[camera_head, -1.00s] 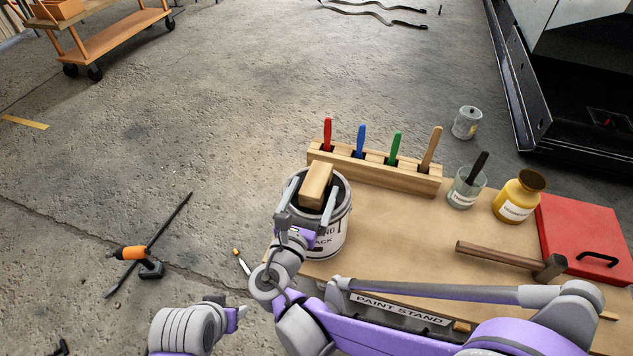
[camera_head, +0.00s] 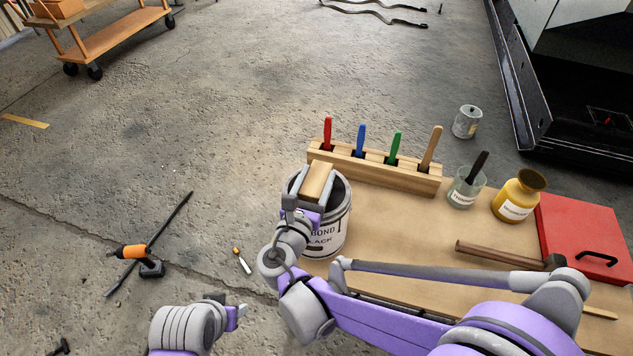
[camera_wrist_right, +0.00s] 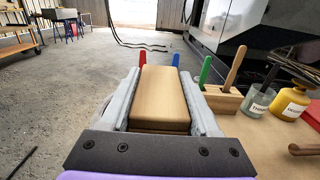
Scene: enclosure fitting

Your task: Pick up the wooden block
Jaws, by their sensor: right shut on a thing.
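The wooden block (camera_head: 317,182) is a light tan bar at the mouth of a white paint bucket (camera_head: 326,232) on the stand. It also shows in the right wrist view (camera_wrist_right: 164,95), lying lengthwise between the two grey fingers. My right gripper (camera_head: 316,180) is shut on the block, a finger along each side. Whether the block touches the bucket's rim cannot be told, as the gripper hides part of it. My left gripper (camera_head: 240,314) is at the bottom left of the head view, over the floor, apart from the block; its jaws are too unclear to judge.
A wooden rack (camera_head: 372,172) with colored-handled tools stands just behind the bucket. A glass jar (camera_head: 466,187), a yellow jar (camera_head: 517,196), a hammer (camera_head: 505,256) and a red case (camera_head: 585,235) are to the right. A drill (camera_head: 140,258) lies on the floor at left.

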